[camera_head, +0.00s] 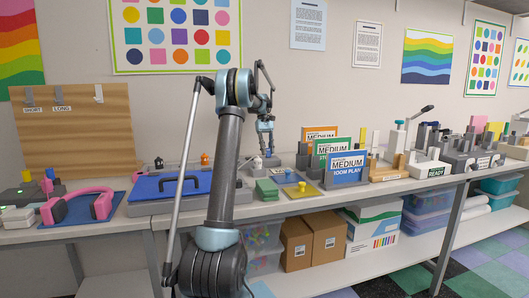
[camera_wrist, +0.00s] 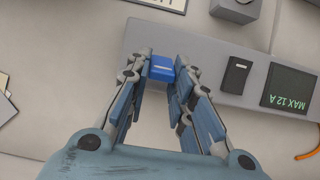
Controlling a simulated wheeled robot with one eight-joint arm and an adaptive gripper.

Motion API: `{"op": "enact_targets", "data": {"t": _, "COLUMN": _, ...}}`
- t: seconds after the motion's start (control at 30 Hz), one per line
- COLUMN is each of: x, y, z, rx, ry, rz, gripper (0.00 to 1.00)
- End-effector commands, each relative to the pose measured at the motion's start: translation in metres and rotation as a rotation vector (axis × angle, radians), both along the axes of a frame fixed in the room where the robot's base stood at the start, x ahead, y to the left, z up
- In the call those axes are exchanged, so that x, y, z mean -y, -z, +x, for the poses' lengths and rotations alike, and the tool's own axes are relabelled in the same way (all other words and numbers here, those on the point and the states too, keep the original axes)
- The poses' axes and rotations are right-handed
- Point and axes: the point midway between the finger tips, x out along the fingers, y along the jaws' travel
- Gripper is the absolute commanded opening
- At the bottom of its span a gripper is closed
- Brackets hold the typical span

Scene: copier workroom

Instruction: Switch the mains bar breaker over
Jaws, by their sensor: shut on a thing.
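The mains bar (camera_wrist: 205,62) is a long grey strip crossing the upper right of the wrist view. A blue breaker knob (camera_wrist: 161,68) with a pale line on it sits at its left end. My gripper (camera_wrist: 163,74) has its two fingers closed on either side of the blue knob. A black switch (camera_wrist: 237,75) with a small white mark and a dark "MAX 12 A" label (camera_wrist: 288,88) are further right on the bar. In the head view my gripper (camera_head: 267,147) points down over the back of the bench, and the bar is mostly hidden by my arm and small items.
A blue tray-like lid (camera_head: 165,187) with a dark handle and pink headphones (camera_head: 78,208) lie at left. "MEDIUM" boxes (camera_head: 347,168) stand right of my gripper. In the wrist view, a grey block (camera_wrist: 235,8) lies above the bar and an orange cable (camera_wrist: 308,153) at lower right.

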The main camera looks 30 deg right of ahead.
Motion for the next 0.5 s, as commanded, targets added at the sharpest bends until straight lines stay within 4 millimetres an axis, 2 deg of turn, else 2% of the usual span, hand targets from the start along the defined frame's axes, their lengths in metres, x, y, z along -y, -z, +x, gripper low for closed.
{"op": "enact_targets", "data": {"t": 0.43, "x": -0.0027, "y": 0.0004, "z": 0.0019, "rx": -0.007, "ry": -0.003, "rz": 0.005, "gripper": 0.0}}
{"op": "enact_targets", "data": {"t": 0.47, "x": -0.0027, "y": 0.0004, "z": 0.0019, "rx": -0.007, "ry": -0.003, "rz": 0.005, "gripper": 0.26}}
{"op": "enact_targets", "data": {"t": 0.5, "x": -0.0025, "y": 0.0004, "z": 0.0019, "rx": -0.007, "ry": -0.003, "rz": 0.005, "gripper": 0.35}}
